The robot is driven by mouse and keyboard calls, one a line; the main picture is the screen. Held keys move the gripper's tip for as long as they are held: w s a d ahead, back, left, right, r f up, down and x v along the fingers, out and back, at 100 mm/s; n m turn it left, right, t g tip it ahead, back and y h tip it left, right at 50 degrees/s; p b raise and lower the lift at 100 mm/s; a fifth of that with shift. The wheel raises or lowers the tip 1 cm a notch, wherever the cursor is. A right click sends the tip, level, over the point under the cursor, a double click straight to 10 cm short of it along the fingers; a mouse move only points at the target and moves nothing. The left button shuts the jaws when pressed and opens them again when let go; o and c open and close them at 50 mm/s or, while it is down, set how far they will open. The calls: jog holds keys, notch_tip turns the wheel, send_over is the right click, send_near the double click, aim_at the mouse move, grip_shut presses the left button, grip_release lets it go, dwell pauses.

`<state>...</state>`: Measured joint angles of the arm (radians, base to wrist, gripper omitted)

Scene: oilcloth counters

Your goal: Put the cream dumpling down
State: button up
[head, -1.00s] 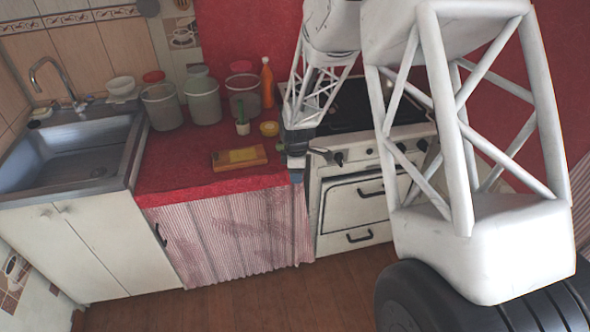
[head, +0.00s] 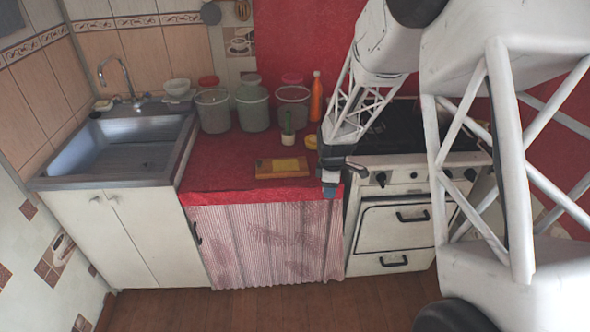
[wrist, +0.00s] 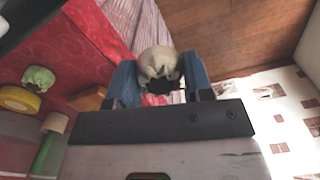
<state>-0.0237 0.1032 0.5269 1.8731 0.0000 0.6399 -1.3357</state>
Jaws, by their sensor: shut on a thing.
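The cream dumpling (wrist: 158,62) is a pale, rounded lump between the blue fingers of my gripper (wrist: 160,80) in the wrist view. My gripper is shut on it. In the head view my gripper (head: 330,184) is at the front right corner of the red counter (head: 222,172), beside the stove. I cannot make out the dumpling in the head view. In the wrist view the dumpling shows against the striped curtain and wooden floor, close to the counter's edge.
On the counter are a wooden tray (head: 262,175) with a yellow block, a potted cactus (head: 288,138), a yellow round item (head: 311,142), several bins (head: 251,108) and an orange bottle (head: 316,97). A green lump (wrist: 38,78) shows in the wrist view. The counter's front left is clear.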

jog(key=w+a+r+n, duration=0.1)
jog(key=w+a+r, duration=0.1)
jog(key=a, duration=1.2)
jog(key=shift+w+a, duration=0.35)
jog(key=shift+w, duration=0.35)
jog(key=shift+w+r, duration=0.1)
send_over(274, 166)
jog(key=shift+w+f, duration=0.15)
jog(key=shift+f, duration=0.6)
jog(key=shift+f, duration=1.75)
jog(key=shift+f, duration=0.1)
jog(key=shift+o, duration=1)
jog(key=o, duration=0.4)
